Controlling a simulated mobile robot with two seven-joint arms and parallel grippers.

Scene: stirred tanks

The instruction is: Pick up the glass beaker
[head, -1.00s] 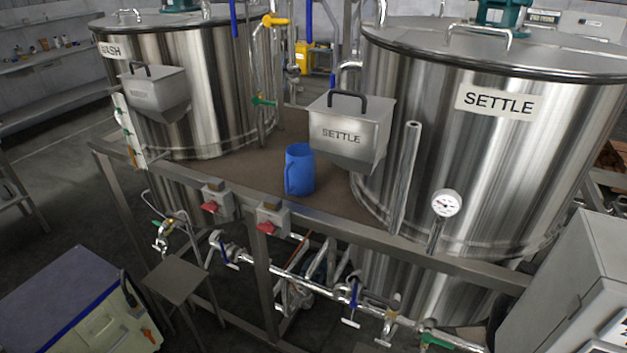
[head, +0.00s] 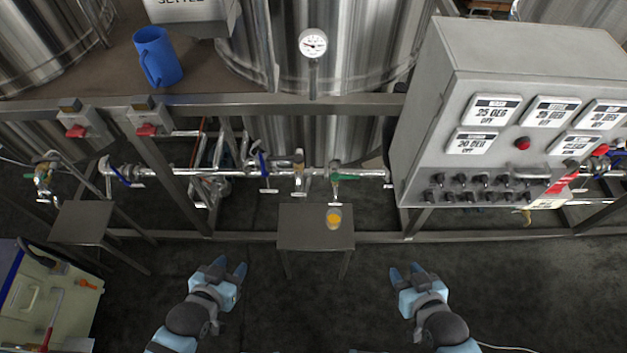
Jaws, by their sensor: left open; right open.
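A small glass beaker (head: 333,218) with yellow-orange liquid stands upright near the right back part of a small grey metal stand (head: 300,241). My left gripper (head: 230,268) is open and empty, to the left of the stand and nearer to me. My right gripper (head: 405,270) is open and empty, to the right of the stand and nearer to me. Both grippers are apart from the beaker.
A pipe with valves (head: 335,177) runs behind the stand. A grey control box (head: 440,110) juts out at the right. A blue jug (head: 157,57) stands on the platform at upper left. Another small stand (head: 82,222) and a cart (head: 50,300) are at the left.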

